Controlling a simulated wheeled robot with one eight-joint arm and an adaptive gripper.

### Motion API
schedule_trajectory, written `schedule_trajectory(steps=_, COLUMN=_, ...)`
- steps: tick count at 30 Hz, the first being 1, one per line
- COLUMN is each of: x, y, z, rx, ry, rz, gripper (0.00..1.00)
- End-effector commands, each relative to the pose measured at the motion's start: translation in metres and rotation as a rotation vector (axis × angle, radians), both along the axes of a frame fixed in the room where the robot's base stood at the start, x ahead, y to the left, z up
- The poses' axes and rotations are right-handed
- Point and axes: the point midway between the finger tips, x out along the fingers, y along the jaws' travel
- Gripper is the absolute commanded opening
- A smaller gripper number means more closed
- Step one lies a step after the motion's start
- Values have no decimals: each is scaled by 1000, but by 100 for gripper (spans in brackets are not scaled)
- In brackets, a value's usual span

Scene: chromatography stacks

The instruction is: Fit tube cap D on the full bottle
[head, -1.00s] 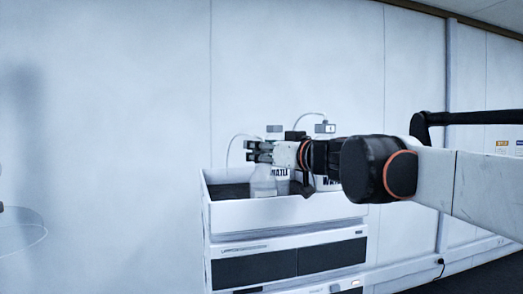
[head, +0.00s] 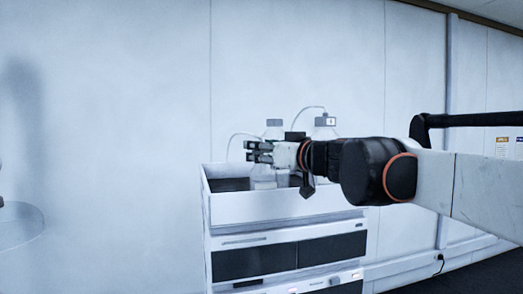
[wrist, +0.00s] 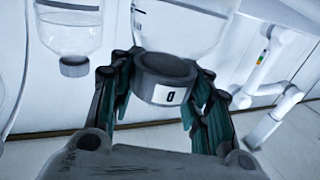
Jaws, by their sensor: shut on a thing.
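My gripper (head: 262,150) is over the tray on the stack. In the wrist view its green fingers (wrist: 163,98) stand on both sides of a grey round cap, tube cap D (wrist: 165,72), and hold it. The cap has a white label whose letter reads like a D, seen upside down. A clear bottle (wrist: 180,24) lines up with the cap and looks close to it or touching. I cannot tell whether the cap is seated. In the head view a clear bottle (head: 263,180) stands under the gripper; the fingers hide its top.
The white tray (head: 275,208) tops the stacked instruments (head: 290,262). Behind my gripper stand two bottles with grey caps (head: 274,122) (head: 326,121) and thin tubes. Another capped bottle (wrist: 70,30) is near in the wrist view. The wall behind is plain.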

Motion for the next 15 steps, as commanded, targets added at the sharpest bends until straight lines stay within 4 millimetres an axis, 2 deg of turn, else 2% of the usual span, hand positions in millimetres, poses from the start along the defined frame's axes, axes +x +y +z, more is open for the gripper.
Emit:
schedule_trajectory(steps=8, x=0, y=0, z=-2, rx=0, ry=0, rz=0, gripper=17)
schedule_trajectory(steps=9, x=0, y=0, z=-2, rx=0, ry=0, rz=0, gripper=47)
schedule_trajectory(steps=12, x=0, y=0, z=-2, rx=0, ry=0, rz=0, gripper=68)
schedule_trajectory(steps=15, x=0, y=0, z=-2, rx=0, ry=0, rz=0, gripper=68)
